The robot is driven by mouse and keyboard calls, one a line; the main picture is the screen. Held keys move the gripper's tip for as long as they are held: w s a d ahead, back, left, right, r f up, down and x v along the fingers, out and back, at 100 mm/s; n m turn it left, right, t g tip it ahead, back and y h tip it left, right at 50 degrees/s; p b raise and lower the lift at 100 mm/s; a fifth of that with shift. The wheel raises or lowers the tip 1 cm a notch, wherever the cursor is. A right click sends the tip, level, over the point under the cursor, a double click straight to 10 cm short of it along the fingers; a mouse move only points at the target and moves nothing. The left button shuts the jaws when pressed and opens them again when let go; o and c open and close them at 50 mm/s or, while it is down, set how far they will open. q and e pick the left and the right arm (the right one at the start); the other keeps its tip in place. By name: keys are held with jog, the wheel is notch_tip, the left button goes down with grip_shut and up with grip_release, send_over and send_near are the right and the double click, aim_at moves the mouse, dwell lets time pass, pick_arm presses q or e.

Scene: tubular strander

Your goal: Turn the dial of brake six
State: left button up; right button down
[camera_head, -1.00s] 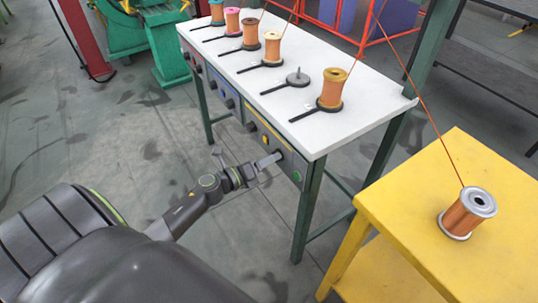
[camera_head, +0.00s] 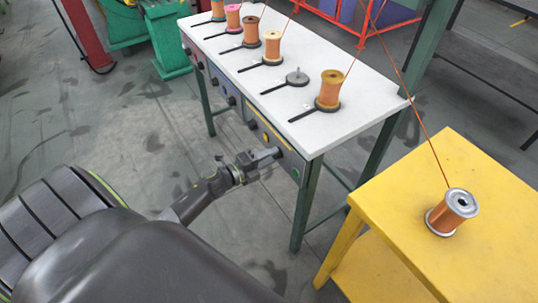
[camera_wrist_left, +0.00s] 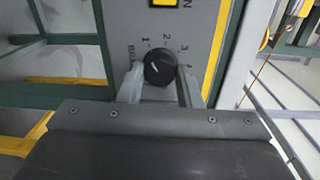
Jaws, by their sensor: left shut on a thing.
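The dial of the end panel (camera_wrist_left: 160,68) is a round black knob with a white line, and printed numbers 1, 2, 3 and more curve around its upper side. My left gripper (camera_wrist_left: 158,84) has one finger on each side of the dial and is shut on it. In the head view my left gripper (camera_head: 278,154) is at the front panel (camera_head: 266,137) under the near end of the white table (camera_head: 355,120). The dial is hidden there behind the gripper. My right gripper is not in view.
Several thread bobbins stand on the white table, the nearest an orange one (camera_head: 329,92); one spindle (camera_head: 297,78) is bare. A yellow stand (camera_head: 480,190) with a copper-coloured spool (camera_head: 450,214) is at the right. Grey floor (camera_head: 150,140) lies open at the left.

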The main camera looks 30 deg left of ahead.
pick_arm(q)
jog(key=shift+r, duration=0.1)
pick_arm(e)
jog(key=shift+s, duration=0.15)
pick_arm(q)
jog(key=o, duration=0.8)
jog(key=shift+o, duration=0.9)
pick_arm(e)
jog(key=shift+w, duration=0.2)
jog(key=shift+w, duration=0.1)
pick_arm(q)
jog(key=b+v, duration=0.2)
jog(key=v, duration=1.5)
jog(key=shift+s, duration=0.2)
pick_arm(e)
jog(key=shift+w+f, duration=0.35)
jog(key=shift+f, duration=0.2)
